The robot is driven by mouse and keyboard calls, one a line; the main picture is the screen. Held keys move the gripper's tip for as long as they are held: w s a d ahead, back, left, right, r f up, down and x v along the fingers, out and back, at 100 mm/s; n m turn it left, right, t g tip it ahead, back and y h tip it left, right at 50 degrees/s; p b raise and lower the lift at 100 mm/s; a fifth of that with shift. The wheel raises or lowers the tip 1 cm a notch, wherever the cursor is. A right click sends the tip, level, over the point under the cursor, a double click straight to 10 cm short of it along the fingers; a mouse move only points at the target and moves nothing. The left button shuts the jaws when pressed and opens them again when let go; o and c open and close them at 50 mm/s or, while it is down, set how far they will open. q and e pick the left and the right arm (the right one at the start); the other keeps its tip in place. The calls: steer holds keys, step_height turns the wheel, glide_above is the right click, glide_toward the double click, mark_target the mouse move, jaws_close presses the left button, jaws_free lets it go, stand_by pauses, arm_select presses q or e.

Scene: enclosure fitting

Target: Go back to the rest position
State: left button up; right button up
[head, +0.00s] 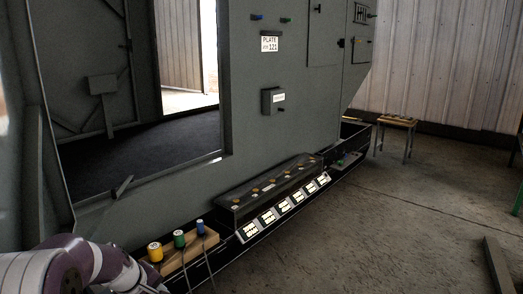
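A large grey enclosure (190,165) fills the left and middle of the head view, with a wide opening on its left side. Part of my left arm (85,265) shows at the lower left corner, in front of the enclosure's base. Its gripper is not in view. My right arm and gripper are not in view either. A plate label (269,44) and a small box (273,100) are fixed on the enclosure's front wall.
A wooden block (190,250) with yellow, green and blue spools stands near my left arm. A long dark box (270,190) with white labels lies along the enclosure's base. A small stool (396,123) stands at the back right. A beam (497,265) lies lower right; the floor between is clear.

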arm_select(q)
steer(key=s+d+r+m+g+p, duration=0.1)
steer(key=s+d+r+m+p, duration=0.1)
steer(key=s+r+p, duration=0.5)
steer(key=s+d+r+m+g+y+p, duration=0.1)
steer(key=s+d+r+m+p, duration=0.2)
steer(key=s+r+m+p, duration=0.2)
steer(key=s+d+r+m+g+p, duration=0.1)
steer(key=s+r+m+p, duration=0.3)
steer(key=s+r+p, duration=0.6)
step_height(320, 180, up, 6)
steer(key=d+p, duration=0.1)
steer(key=p, duration=0.3)
steer(key=shift+s+d+g+y+p, duration=0.2)
steer(key=shift+s+g+y+p, duration=0.1)
steer(key=shift+g+p, duration=0.1)
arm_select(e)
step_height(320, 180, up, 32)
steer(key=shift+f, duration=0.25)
